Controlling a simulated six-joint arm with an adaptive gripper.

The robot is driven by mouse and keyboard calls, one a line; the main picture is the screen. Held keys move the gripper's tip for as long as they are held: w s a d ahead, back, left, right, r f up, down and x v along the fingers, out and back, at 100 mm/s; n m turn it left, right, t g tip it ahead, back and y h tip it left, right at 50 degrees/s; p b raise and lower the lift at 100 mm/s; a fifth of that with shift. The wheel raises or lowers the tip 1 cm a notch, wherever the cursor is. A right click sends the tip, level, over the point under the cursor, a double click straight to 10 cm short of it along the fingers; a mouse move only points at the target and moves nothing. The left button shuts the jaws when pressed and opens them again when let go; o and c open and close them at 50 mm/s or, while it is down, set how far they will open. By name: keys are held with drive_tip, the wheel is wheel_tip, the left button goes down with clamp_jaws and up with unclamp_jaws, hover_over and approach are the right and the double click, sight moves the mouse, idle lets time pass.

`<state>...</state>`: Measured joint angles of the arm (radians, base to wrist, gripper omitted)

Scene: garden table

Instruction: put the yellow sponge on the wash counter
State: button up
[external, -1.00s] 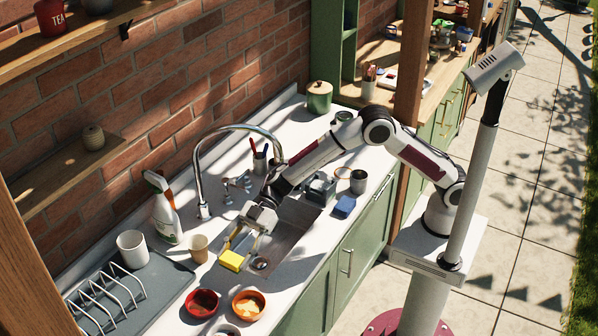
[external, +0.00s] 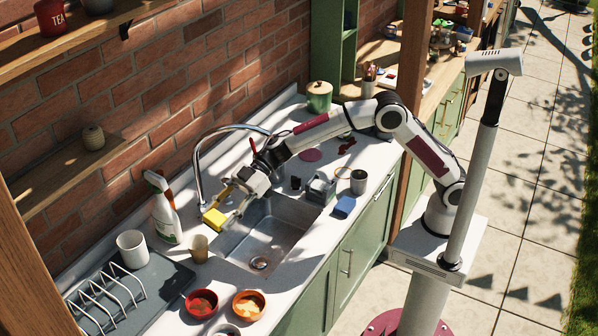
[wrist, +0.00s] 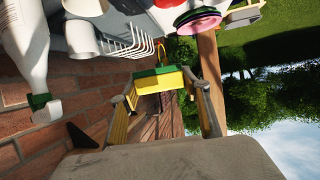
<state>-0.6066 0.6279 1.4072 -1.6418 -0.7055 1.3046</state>
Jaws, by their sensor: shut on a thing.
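The yellow sponge (external: 213,219) is in my gripper (external: 226,208), above the sink's back left area near the tap and clear of the surface. In the wrist view the sponge (wrist: 160,80) is yellow with a green layer and sits between the two fingertips (wrist: 165,88). My gripper is shut on it. The wash counter (external: 379,157) is a white top over green cabinets, with a steel sink (external: 285,228) set into it.
The tap (external: 200,185) and spray bottle (external: 165,212) stand close by. A tan cup (external: 199,248), white mug (external: 131,243), red bowl (external: 201,303) and orange bowl (external: 249,305) are at the left. Some front counter is bare.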

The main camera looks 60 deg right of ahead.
drive_tip(key=w+d+r+m+t+h, duration=0.25)
drive_tip(key=w+d+r, duration=0.25)
drive_tip(key=d+r, duration=0.65)
drive_tip(key=w+d+r+m+t+h, duration=0.1)
drive_tip(key=w+d+r+m+t, duration=0.45)
drive_tip(key=r, duration=0.85)
drive_tip(key=w+d+f+m+t+h, duration=0.1)
drive_tip(key=w+d+f+m+h, duration=0.15)
drive_tip(key=d+f, duration=0.8)
drive_tip(key=w+d+f+m+t+h, duration=0.1)
drive_tip(key=w+d+f+h, duration=0.15)
drive_tip(key=d+f, duration=0.85)
drive_tip(key=s+d+f+m+h, duration=0.1)
drive_tip(key=d+f, duration=0.3)
drive_tip(key=d, duration=0.4)
drive_tip(key=s+d+f+m+h, duration=0.2)
drive_tip(key=s+d+f, duration=0.2)
drive_tip(key=d, duration=0.5)
drive_tip(key=s+d+f+m+t+h, duration=0.1)
drive_tip(key=s+d+f, duration=0.2)
drive_tip(key=d+f, duration=0.3)
drive_tip(key=d, duration=0.2)
drive_tip(key=shift+s+d+h, duration=0.25)
drive_tip(key=shift+d+h, duration=0.1)
drive_tip(key=shift+d, duration=0.05)
